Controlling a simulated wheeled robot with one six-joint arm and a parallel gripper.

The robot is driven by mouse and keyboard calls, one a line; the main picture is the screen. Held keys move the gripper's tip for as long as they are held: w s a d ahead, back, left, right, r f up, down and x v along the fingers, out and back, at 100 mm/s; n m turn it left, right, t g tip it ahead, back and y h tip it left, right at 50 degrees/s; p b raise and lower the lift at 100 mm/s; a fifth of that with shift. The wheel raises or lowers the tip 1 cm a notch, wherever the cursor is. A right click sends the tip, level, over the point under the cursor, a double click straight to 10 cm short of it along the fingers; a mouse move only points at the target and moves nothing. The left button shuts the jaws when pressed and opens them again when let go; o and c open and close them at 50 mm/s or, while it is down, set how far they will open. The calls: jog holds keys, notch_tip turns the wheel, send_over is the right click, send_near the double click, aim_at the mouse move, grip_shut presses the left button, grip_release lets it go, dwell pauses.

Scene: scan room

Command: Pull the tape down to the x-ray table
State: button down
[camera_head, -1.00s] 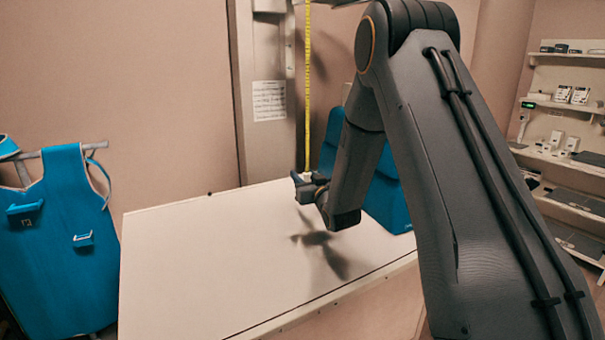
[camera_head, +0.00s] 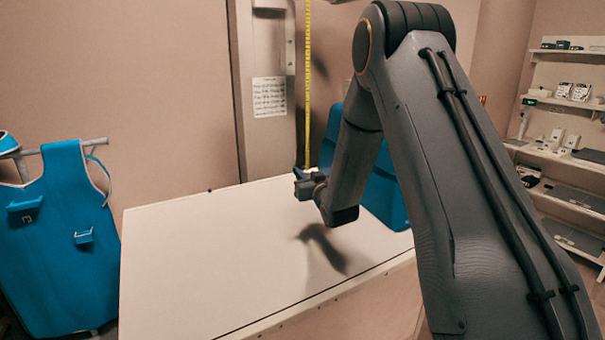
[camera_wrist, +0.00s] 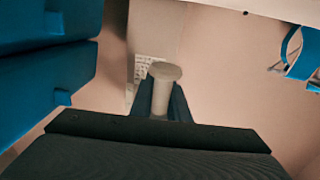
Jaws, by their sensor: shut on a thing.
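The yellow tape (camera_head: 308,90) hangs straight down along the grey column, its lower end at my gripper. My gripper (camera_head: 306,173) is above the far part of the white x-ray table (camera_head: 210,250), with its shadow on the tabletop. In the wrist view my gripper (camera_wrist: 162,105) is shut on a pale, round-headed cylindrical piece (camera_wrist: 164,72), which stands between its fingers and appears to be the tape's end piece. The exact gap between gripper and tabletop is hard to tell.
A blue lead apron (camera_head: 65,235) hangs on a rail at the left. A blue padded piece (camera_head: 385,195) is behind my arm, near the table's far right. Shelves (camera_head: 565,150) with small devices line the right wall. The tabletop is otherwise bare.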

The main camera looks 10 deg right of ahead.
notch_tip(320, 180, down, 4)
jog(key=shift+f+b, duration=0.25)
jog(key=shift+b, duration=0.95)
jog(key=c, duration=1.7)
grip_release()
jog(key=shift+r, duration=0.1)
jog(key=shift+s+d+b, duration=0.2)
jog(key=shift+s+b, duration=0.1)
jog(key=shift+s, duration=1)
jog(key=shift+s+d+b, duration=0.2)
jog(key=shift+s+b, duration=0.05)
jog(key=shift+s, duration=1.05)
jog(key=shift+s+d+b, duration=0.2)
jog(key=shift+s+b, duration=0.1)
jog(key=shift+s, duration=1)
